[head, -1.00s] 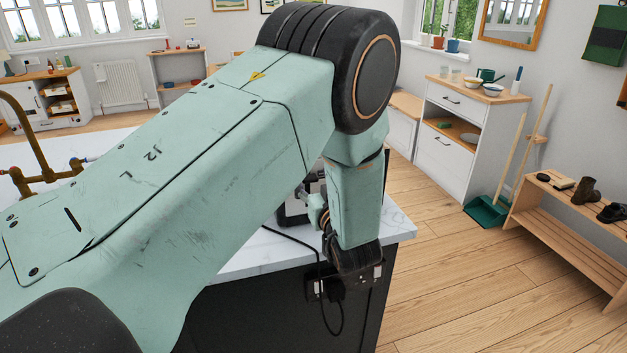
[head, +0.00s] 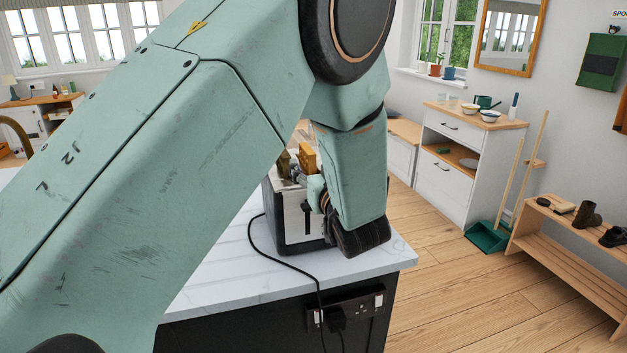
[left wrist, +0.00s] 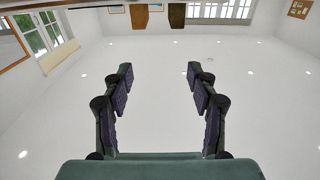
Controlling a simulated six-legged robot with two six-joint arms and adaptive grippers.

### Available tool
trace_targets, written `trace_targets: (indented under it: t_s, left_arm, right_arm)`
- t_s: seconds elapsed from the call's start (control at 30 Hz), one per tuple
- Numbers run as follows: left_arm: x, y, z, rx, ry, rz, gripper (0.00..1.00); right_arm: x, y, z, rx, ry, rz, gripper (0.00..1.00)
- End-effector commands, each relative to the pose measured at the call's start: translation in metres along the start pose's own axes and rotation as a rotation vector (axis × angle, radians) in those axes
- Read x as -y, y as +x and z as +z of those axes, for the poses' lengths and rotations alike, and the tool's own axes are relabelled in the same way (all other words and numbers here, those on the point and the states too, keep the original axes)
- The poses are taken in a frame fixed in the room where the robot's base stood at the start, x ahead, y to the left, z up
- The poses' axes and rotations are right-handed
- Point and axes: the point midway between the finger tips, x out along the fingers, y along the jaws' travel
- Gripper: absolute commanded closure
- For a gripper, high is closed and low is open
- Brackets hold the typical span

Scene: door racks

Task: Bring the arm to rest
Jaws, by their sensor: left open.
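My left arm, in pale green, fills the left and middle of the head view. It bends at a large dark joint and its forearm hangs down at the worktop's right end. My left gripper (left wrist: 158,78) is open in the left wrist view, with nothing between its two dark fingers. It points up towards the white ceiling. In the head view the forearm hides most of the gripper. A toaster (head: 292,225) stands on the marble worktop (head: 222,272) just behind the forearm, partly hidden by it. A golden-brown slice (head: 306,156) shows at its top. My right gripper is not in view.
A black cable (head: 268,252) runs from the toaster over the worktop edge to a socket (head: 345,310). A white cabinet (head: 455,165), a broom with a green dustpan (head: 486,237) and a shoe bench (head: 565,265) stand to the right. The wooden floor between is clear.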

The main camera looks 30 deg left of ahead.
Motion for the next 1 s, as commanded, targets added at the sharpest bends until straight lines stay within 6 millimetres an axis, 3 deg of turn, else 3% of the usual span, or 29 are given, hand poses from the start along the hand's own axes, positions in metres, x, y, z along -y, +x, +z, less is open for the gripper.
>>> trace_targets:
  t_s: [0.53,0.67,0.77,0.87,1.0]
  left_arm:
    - [0.000,0.000,-0.001,0.000,-0.002,0.000,0.42]
    - [-0.011,-0.002,0.011,0.048,-0.020,0.063,0.42]
    - [-0.024,-0.015,0.043,0.147,0.026,0.194,0.42]
    - [-0.024,-0.039,0.109,0.300,0.110,0.320,0.42]
    - [-0.007,-0.078,0.193,0.496,0.218,0.433,0.42]
  right_arm:
    - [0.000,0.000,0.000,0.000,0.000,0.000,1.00]
    - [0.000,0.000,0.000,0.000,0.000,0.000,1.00]
    - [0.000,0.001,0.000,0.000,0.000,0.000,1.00]
    - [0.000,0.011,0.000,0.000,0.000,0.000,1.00]
    - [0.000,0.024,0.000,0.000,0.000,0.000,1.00]
